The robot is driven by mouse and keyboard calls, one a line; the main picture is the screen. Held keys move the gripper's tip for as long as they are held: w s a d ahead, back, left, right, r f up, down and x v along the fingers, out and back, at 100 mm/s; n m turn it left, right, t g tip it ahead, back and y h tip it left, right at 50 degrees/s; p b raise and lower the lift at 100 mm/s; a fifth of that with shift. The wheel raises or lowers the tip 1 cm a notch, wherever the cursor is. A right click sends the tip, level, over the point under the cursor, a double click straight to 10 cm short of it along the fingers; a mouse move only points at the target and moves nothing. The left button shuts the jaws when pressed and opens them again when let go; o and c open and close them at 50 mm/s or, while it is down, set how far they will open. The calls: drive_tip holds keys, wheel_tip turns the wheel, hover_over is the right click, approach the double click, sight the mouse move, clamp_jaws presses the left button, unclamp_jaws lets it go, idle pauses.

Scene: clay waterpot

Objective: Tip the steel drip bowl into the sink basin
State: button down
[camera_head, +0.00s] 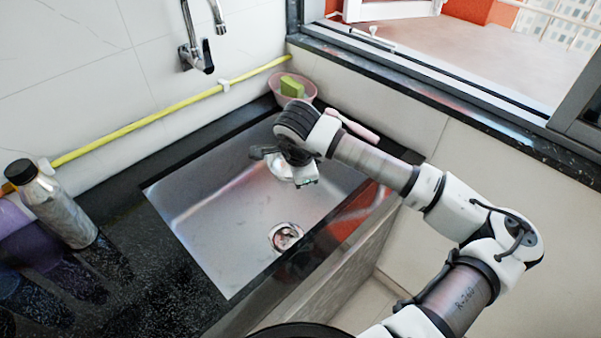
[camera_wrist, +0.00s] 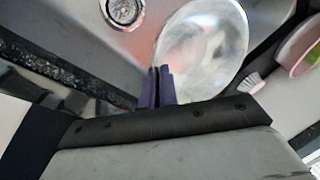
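The steel drip bowl (camera_wrist: 205,48) is a shiny round bowl, seen large in the wrist view with its rim at my fingertips. My gripper (camera_wrist: 160,84) has its two dark fingers nearly together, pinched at the bowl's near left rim. In the head view, my gripper (camera_head: 272,156) is over the far right part of the sink basin (camera_head: 215,200), and the bowl (camera_head: 279,167) is partly hidden behind it. I cannot tell the bowl's exact tilt or height. The basin's round drain (camera_head: 285,237) is visible; it also shows in the wrist view (camera_wrist: 124,10).
A pink bowl (camera_head: 306,88) with a green sponge (camera_head: 292,87) stands at the sink's far corner. A tap (camera_head: 197,52) is on the back wall. A metal bottle (camera_head: 55,205) and dark cups stand on the left counter. A pink-handled brush (camera_head: 352,124) lies right of the basin.

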drive_tip(key=shift+y, duration=0.8)
drive_tip(key=shift+r+p, duration=0.45)
drive_tip(key=shift+r, duration=1.95)
drive_tip(key=shift+f, duration=0.1)
